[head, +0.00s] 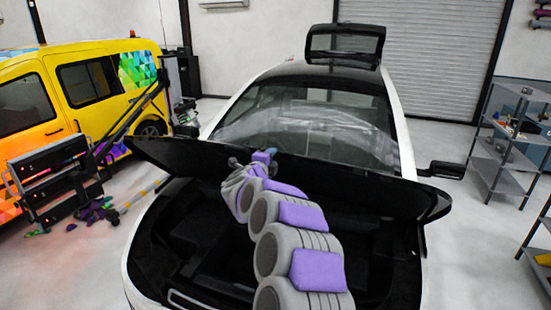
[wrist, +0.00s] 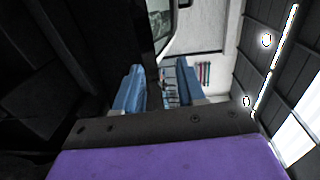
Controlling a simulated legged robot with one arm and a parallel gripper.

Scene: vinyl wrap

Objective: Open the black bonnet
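The black bonnet (head: 370,188) of the white car is raised, tilted up in front of the windscreen. The dark engine bay (head: 185,245) below it is exposed. My arm reaches over the bay, and my gripper (head: 263,157) is at the middle of the bonnet's underside or edge. In the wrist view, the two blue fingers of my gripper (wrist: 158,92) stand apart. The black bonnet (wrist: 115,35) shows beside and behind them, its edge close to the gap. I cannot tell whether the fingers touch it. My arm hides part of the bonnet and bay.
A yellow van (head: 85,85) stands at the left, with a black rack (head: 55,175) before it. Grey shelves (head: 505,145) stand at the right. The car's side mirror (head: 446,170) sticks out right. The floor (head: 465,240) right of the car is clear.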

